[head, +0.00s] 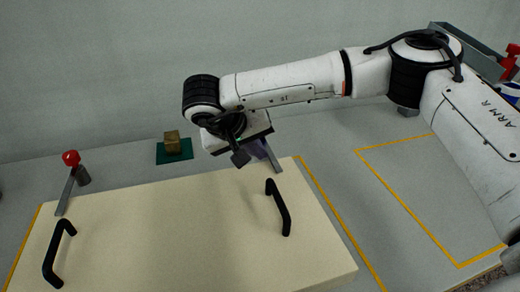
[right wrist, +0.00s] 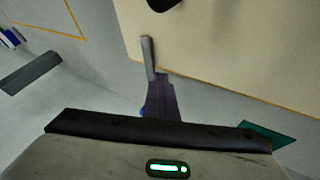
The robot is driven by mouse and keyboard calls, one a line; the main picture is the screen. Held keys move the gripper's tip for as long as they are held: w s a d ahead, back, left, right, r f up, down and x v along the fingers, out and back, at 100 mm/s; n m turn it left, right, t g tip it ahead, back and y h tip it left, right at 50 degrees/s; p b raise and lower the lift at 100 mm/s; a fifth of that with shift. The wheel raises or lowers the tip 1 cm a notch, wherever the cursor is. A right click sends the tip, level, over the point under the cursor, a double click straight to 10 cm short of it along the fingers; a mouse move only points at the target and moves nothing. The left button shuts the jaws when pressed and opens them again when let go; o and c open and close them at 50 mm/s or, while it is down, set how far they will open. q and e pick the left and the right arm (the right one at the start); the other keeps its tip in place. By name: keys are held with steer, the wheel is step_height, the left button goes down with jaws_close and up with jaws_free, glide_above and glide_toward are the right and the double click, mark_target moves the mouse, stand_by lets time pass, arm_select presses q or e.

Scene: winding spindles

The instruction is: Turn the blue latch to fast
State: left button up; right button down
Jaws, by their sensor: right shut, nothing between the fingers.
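The blue latch's grey bar (head: 273,156) lies across the far right edge of the cream board (head: 180,230). The bar also shows in the right wrist view (right wrist: 148,58), its end reaching over the board's corner. Only a sliver of the latch's blue knob (right wrist: 142,112) shows there; the rest is hidden behind my gripper. My right gripper (head: 260,149) is shut and empty, beside the bar. In the right wrist view its dark purple fingers (right wrist: 162,82) end close to the bar; I cannot tell whether they touch. My left gripper is not in view.
A red-knobbed latch (head: 71,159) with a grey bar is at the board's far left. Two black handles (head: 57,252) (head: 280,207) stand on the board. A brown block (head: 172,141) sits on a green mat (head: 174,154) behind. The yellow-outlined area (head: 425,190) at right is clear.

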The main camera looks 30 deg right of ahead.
steer(key=shift+d, duration=0.2)
steer(key=shift+a, duration=0.3)
steer(key=a, duration=0.1)
steer(key=a+r, duration=0.1)
steer(key=a, duration=0.2)
steer(key=shift+w+a+r, duration=0.15)
steer(key=shift+w+a, duration=0.1)
steer(key=shift+a, duration=0.1)
steer(key=v, duration=0.8)
steer(key=shift+s, duration=0.25)
